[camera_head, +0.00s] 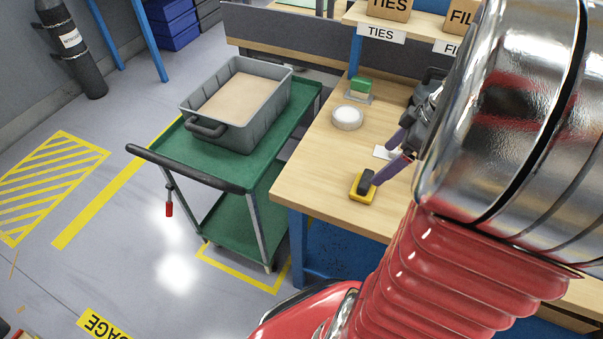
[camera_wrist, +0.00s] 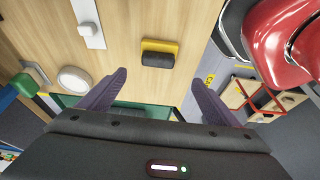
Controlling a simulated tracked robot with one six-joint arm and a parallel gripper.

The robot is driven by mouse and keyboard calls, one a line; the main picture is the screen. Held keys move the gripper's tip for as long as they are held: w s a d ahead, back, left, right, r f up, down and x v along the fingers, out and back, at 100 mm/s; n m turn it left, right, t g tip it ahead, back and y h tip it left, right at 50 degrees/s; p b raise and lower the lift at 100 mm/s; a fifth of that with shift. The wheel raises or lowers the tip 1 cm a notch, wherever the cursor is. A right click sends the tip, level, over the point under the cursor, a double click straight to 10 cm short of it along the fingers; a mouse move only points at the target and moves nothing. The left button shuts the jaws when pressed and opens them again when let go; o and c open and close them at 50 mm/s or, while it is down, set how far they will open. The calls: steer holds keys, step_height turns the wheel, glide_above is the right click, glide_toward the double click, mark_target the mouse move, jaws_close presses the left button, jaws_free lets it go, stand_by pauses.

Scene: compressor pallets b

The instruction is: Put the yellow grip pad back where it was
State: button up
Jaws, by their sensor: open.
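The yellow grip pad (camera_head: 358,194), a yellow base with a black grip on top, lies on the wooden workbench (camera_head: 310,180) near its front left corner. It also shows in the wrist view (camera_wrist: 158,47), beyond the fingertips and roughly centred between them. My gripper (camera_head: 384,160) is open, with two purple fingers over the bench close to the pad. In the wrist view my gripper (camera_wrist: 159,77) holds nothing between its fingers. The lower finger overlaps the pad's edge in the head view; I cannot tell whether they touch.
A white round thing (camera_head: 347,117) and a green block (camera_head: 360,86) on a small plate stand farther back on the bench. A white plate (camera_wrist: 87,20) with a small block lies beside the pad. A green cart (camera_head: 255,150) carrying a grey bin (camera_head: 250,110) stands left of the bench.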

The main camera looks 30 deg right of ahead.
steer(key=a+r+m+t+h, duration=0.1)
steer(key=a+r+m, duration=0.2)
steer(key=a, duration=1)
steer(key=a+r+m+t+h, duration=0.1)
steer(key=a+r+m, duration=0.3)
steer(key=a, duration=0.9)
steer(key=shift+s+a+r+h, duration=0.15)
steer(key=shift+s+r+h, duration=0.25)
steer(key=shift+r, duration=0.15)
